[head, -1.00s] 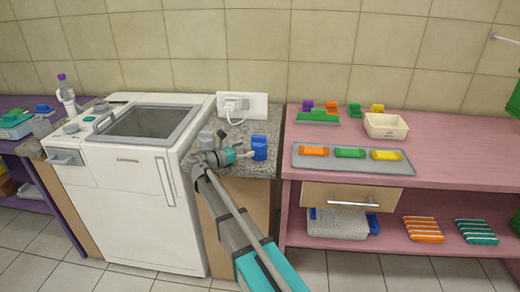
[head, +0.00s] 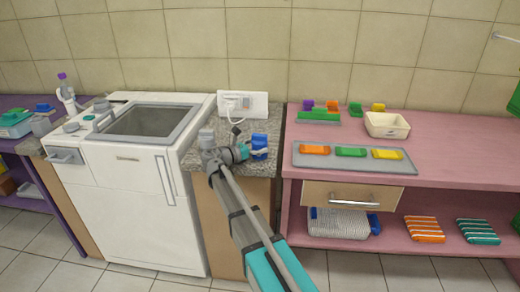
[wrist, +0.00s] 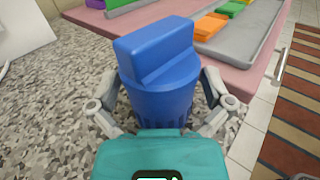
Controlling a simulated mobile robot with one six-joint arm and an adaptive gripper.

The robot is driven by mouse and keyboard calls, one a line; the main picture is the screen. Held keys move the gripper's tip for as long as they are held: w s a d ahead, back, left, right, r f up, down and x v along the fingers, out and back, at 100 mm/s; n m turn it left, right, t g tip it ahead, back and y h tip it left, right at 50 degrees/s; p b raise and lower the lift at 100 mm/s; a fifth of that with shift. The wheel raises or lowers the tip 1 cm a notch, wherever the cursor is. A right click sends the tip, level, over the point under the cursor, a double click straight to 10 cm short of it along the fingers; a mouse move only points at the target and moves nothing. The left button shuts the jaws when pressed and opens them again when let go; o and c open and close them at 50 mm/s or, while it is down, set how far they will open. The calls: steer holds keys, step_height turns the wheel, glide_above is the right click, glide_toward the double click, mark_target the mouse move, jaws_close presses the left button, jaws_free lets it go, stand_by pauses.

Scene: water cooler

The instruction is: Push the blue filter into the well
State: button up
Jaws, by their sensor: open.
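The blue filter (head: 259,146) stands upright on the speckled stone counter, right of the white cooler. In the wrist view the filter (wrist: 160,75) has a raised block-shaped handle and a ribbed round body. My gripper (head: 258,153) is open, with one finger on each side of the filter's body; I cannot tell whether they touch it. In the wrist view my gripper (wrist: 162,92) straddles the filter and its fingertips are partly hidden. The well (head: 150,121) is the open, grey-framed basin in the cooler's top; its bottom is hard to see.
A white wall socket (head: 242,103) with a plug and cord is behind the counter. To the right, a pink table (head: 450,150) bears a grey tray (head: 300,161) with coloured pieces and a cream bin (head: 386,125). A purple table with a bottle stands left.

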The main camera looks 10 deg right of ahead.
mark_target(256, 140)
steer(key=shift+x, duration=0.75)
steer(key=c, duration=1)
steer(key=shift+o, duration=0.2)
steer(key=shift+r, duration=0.3)
step_height(256, 140, up, 2)
steer(key=p, duration=0.2)
steer(key=shift+r+p, duration=0.1)
steer(key=shift+p, duration=0.3)
steer(key=s+a+r+p, duration=0.3)
steer(key=s+r+p, duration=0.7)
steer(key=s, duration=0.3)
steer(key=shift+s+r, duration=0.15)
steer(key=shift+s, duration=0.25)
